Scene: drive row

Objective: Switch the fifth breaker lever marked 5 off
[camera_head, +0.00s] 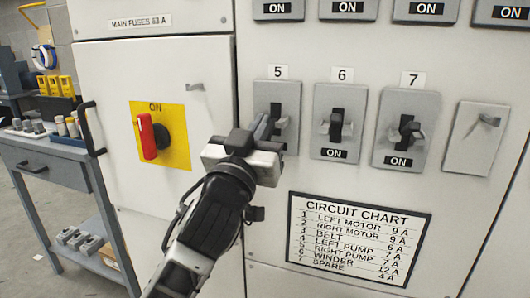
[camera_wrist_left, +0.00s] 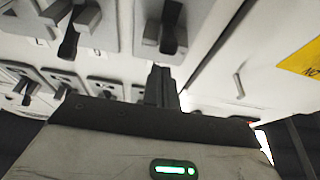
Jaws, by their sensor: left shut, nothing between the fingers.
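The fifth breaker (camera_head: 290,95) is a grey plate under a label 5 (camera_head: 278,72). Its dark lever (camera_head: 281,120) is partly hidden by my left gripper, and so is the window below it, so I cannot read its state. My left gripper (camera_head: 263,127) is shut and empty, with its fingertips close to the lower left of this lever; I cannot tell if they touch. In the left wrist view the shut fingers (camera_wrist_left: 163,85) point at the panel just below a breaker lever (camera_wrist_left: 170,25), which looks like the fifth. My right gripper is not in view.
Breakers 6 (camera_head: 352,100) and 7 (camera_head: 425,110) stand to the right and show ON. More ON breakers line the top. A red main switch (camera_head: 146,136) is at left, a circuit chart (camera_head: 350,278) below.

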